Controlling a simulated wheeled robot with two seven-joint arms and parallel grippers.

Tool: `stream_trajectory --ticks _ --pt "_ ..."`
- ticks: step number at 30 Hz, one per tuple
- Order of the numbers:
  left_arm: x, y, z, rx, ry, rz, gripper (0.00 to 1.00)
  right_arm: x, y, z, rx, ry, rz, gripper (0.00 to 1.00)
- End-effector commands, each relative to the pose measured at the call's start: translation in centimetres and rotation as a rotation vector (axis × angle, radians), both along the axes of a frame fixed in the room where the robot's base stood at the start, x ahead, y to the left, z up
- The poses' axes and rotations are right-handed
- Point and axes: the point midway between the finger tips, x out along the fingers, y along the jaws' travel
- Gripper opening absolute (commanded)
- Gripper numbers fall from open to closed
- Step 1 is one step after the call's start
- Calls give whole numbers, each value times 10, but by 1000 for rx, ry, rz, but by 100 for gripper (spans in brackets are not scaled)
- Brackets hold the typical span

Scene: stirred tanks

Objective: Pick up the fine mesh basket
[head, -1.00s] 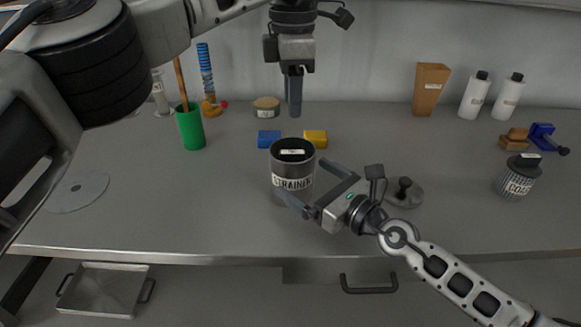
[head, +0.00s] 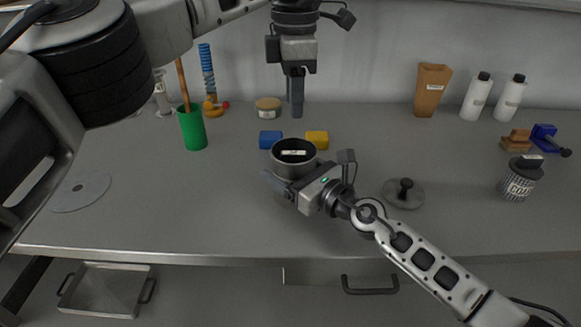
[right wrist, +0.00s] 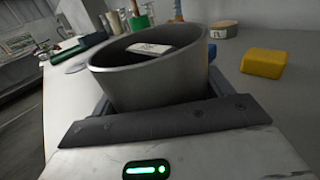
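A dark grey round open-topped vessel (head: 283,172) stands at the middle of the bench; a white tag shows inside its rim. Its front label, partly readable as "STRAINER" earlier, is now hidden by my right gripper (head: 279,187). It also shows in the right wrist view (right wrist: 150,85), upright between the fingers. My right gripper is open around it, low on its side; whether the fingers touch it I cannot tell. A mesh-patterned container with a dark lid and a label (head: 519,182) stands at the far right. My left gripper (head: 296,110) points down behind the vessel, its fingers seen edge-on.
Blue (head: 270,139) and yellow (head: 317,139) blocks lie just behind the vessel. A grey lid with a knob (head: 403,194) lies right of it, close to my right arm. A green cup (head: 192,130) stands left.

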Motion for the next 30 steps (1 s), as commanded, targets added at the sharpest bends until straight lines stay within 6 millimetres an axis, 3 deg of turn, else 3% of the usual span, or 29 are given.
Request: stream_trajectory --ticks 14,16,18,24,30 --pt "0 0 0 0 0 0 36 0 0 -1 -1 1 0 53" --pt "0 0 0 -1 1 -1 25 0 0 -1 -1 1 0 53" --pt "-1 1 -3 -11 8 -7 25 0 0 -1 -1 1 0 53" --pt "-6 9 -16 -147 55 -75 25 0 0 -1 -1 1 0 53" --pt "-6 29 -10 -314 25 -129 25 0 0 -1 -1 1 0 53"
